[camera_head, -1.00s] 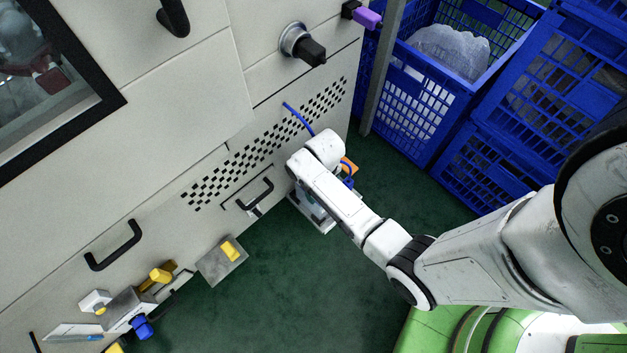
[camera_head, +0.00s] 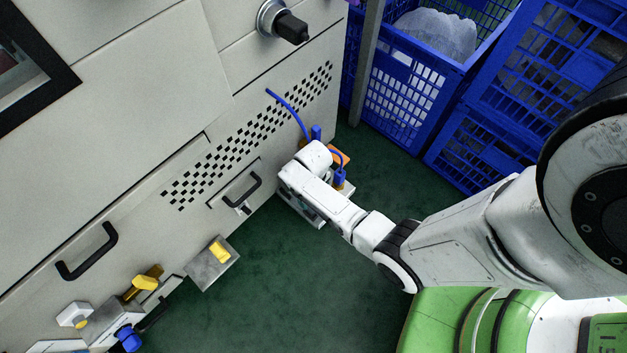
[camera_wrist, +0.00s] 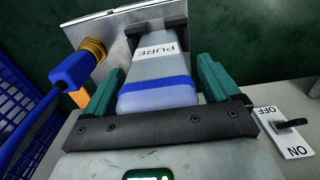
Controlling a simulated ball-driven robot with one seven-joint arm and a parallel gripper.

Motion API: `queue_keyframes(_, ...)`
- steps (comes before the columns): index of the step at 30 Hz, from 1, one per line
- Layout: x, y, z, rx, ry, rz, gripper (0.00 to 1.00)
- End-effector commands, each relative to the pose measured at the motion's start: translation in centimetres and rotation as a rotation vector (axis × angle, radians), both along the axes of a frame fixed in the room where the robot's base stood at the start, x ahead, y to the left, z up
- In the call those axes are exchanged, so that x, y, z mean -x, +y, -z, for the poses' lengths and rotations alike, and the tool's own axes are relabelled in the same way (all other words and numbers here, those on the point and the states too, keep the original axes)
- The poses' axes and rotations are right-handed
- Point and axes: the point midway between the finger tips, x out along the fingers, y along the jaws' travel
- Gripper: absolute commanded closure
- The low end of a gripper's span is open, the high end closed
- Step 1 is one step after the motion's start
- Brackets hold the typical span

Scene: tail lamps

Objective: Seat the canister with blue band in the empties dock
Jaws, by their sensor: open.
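The canister with the blue band (camera_wrist: 158,72), pale grey and marked PURE, is in the wrist view. It lies between the two green fingers of my gripper (camera_wrist: 160,84), which are open on either side of it. A dark bracket stands at its far end; I cannot tell whether the canister touches it. In the head view my own wrist hides the canister and the fingers. I cannot tell which fixture is the empties dock.
A blue plug on a brass fitting (camera_wrist: 93,49) is close to the left finger. An OFF/ON switch (camera_wrist: 289,124) is at the right. Blue crates (camera_head: 405,85) stand at the back right. A plate with a yellow block (camera_head: 213,264) juts from the panel. Green floor (camera_head: 290,290) is clear.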

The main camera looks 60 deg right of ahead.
Motion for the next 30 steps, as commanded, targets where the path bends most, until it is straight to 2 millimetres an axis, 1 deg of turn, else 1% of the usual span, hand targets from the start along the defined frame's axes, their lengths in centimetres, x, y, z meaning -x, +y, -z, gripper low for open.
queue_keyframes(1,0.0,0.0,-0.02,0.0,0.0,0.0,0.11)
queue_keyframes(2,0.0,0.0,-0.02,0.0,0.0,0.0,0.14)
queue_keyframes(18,0.02,0.01,-0.02,0.0,0.0,0.0,0.65)
queue_keyframes(20,0.02,0.01,-0.02,0.0,0.0,0.0,0.7)
queue_keyframes(21,0.02,0.01,-0.02,0.0,0.001,0.0,0.4)
queue_keyframes(30,0.02,0.01,-0.02,0.0,0.001,0.0,0.69)
